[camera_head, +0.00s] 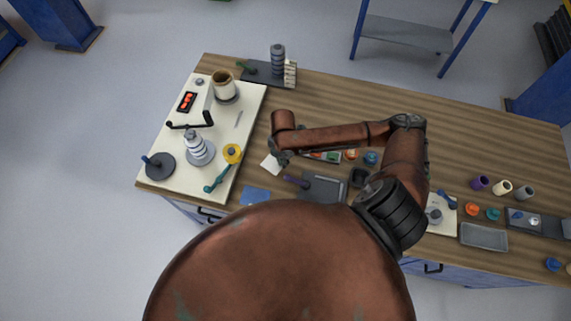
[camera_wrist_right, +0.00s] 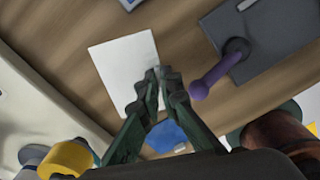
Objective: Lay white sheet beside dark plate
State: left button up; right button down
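The white sheet (camera_head: 271,164) shows on the left of the bench's middle, near the cream board. In the right wrist view the sheet (camera_wrist_right: 120,70) is broad and flat, its right edge at the fingertips. My right gripper (camera_head: 281,155) has its fingertips close together at that edge, shown in the right wrist view (camera_wrist_right: 161,76), and looks shut on it. The height above the wood is hard to tell. My left gripper is not in view.
A blue sheet (camera_head: 256,195) lies near the front edge, left of the plate. The cream board (camera_head: 224,130) with a yellow roll (camera_head: 232,153) stands left. Small pots and a grey tray (camera_head: 484,237) are at right. Bare wood lies behind my arm.

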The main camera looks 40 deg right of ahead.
jog(key=shift+w+d+f, duration=0.2)
jog(key=shift+d+f, duration=0.4)
jog(key=shift+f, duration=0.2)
jog(key=shift+d+f, duration=0.2)
jog(key=shift+f, duration=1.55)
jog(key=c, duration=2.2)
grip_release()
jog(key=shift+f, duration=0.1)
jog(key=shift+o, duration=0.2)
notch_tip(320, 180, up, 12)
jog(key=shift+r, duration=0.15)
